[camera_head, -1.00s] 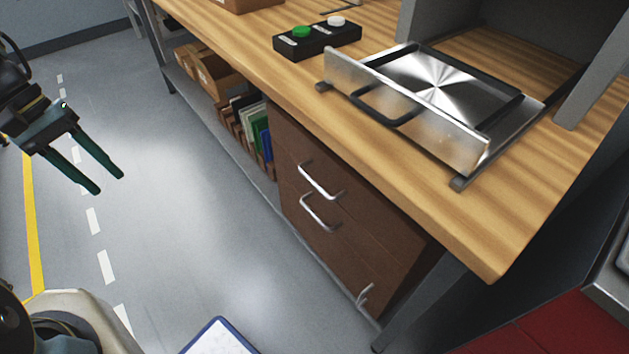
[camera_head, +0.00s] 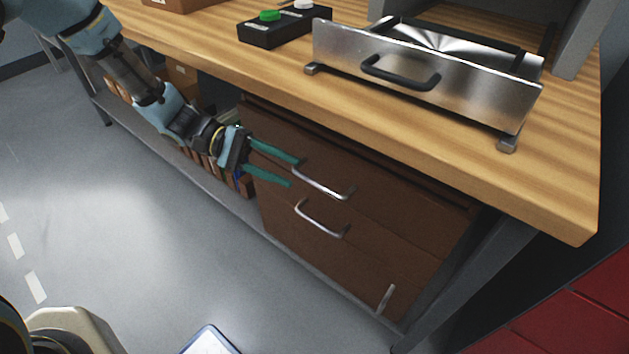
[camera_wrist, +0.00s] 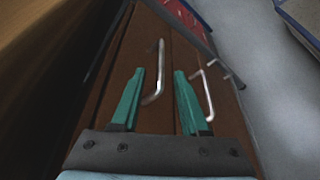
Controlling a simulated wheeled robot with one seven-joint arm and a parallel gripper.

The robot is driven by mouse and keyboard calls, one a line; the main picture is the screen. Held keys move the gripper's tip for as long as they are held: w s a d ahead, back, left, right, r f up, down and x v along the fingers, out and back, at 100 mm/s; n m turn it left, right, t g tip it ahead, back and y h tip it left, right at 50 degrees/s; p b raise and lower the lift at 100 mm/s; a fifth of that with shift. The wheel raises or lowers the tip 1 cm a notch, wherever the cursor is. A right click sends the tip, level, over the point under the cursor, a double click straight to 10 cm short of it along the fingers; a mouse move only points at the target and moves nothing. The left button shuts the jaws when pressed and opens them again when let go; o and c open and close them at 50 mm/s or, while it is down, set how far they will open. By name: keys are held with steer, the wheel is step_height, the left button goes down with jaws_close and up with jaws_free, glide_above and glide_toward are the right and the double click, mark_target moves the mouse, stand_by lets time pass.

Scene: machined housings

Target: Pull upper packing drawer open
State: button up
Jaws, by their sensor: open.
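The upper packing drawer (camera_head: 385,205) is the top brown front of the cabinet under the bench. It looks shut, with a silver bar handle (camera_head: 325,184). My gripper (camera_head: 294,172) is open and empty, its green fingers reaching the left end of that handle in the head view. In the wrist view, the upper handle (camera_wrist: 156,72) shows between the two spread fingers of my gripper (camera_wrist: 160,72). I cannot tell whether a finger touches it.
A second handle (camera_head: 320,219) sits just below, also close to the right finger in the wrist view (camera_wrist: 205,95). A third handle (camera_head: 386,298) is lower right. The wooden bench top (camera_head: 420,130) overhangs the drawers.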

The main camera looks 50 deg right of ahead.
mark_target(308, 180)
steer(key=x, duration=0.7)
steer(key=shift+f, duration=0.1)
steer(key=shift+c, duration=0.4)
jaws_close()
steer(key=shift+w+a, duration=0.1)
stand_by(0.7)
